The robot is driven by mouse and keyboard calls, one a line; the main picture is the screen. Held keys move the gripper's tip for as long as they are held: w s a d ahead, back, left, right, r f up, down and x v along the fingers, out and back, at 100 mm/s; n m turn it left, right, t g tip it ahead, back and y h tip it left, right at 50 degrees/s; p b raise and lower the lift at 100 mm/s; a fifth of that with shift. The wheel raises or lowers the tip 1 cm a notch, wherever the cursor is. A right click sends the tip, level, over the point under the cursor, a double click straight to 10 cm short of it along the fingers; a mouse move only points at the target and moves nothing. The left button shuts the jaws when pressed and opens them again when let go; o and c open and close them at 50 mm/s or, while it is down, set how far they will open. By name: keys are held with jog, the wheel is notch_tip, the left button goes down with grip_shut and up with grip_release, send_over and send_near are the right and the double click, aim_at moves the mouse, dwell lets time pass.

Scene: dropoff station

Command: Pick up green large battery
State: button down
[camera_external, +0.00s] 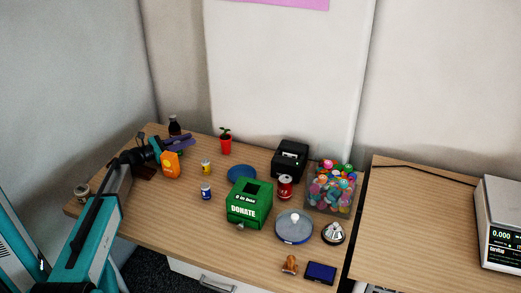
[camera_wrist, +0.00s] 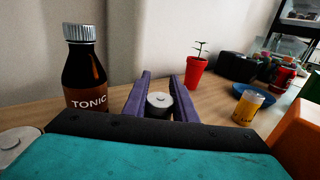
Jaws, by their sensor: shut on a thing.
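My gripper (camera_wrist: 160,88) has its two purple fingers closed around a short cylinder, the battery (camera_wrist: 159,101). Only its round grey metal top shows clearly in the wrist view, so its green side cannot be made out. The fingers sit on its left and right sides. In the external view my gripper (camera_external: 181,143) is at the back left of the desk, in front of the tonic bottle, and its fingers hide the battery. I cannot tell whether the battery is still touching the desk.
A dark tonic bottle (camera_wrist: 85,75) stands close left of my gripper. A green donation box (camera_external: 249,209) is mid-desk.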

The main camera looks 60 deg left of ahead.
notch_tip(320, 180, up, 10)
dwell(0.7)
dwell(0.4)
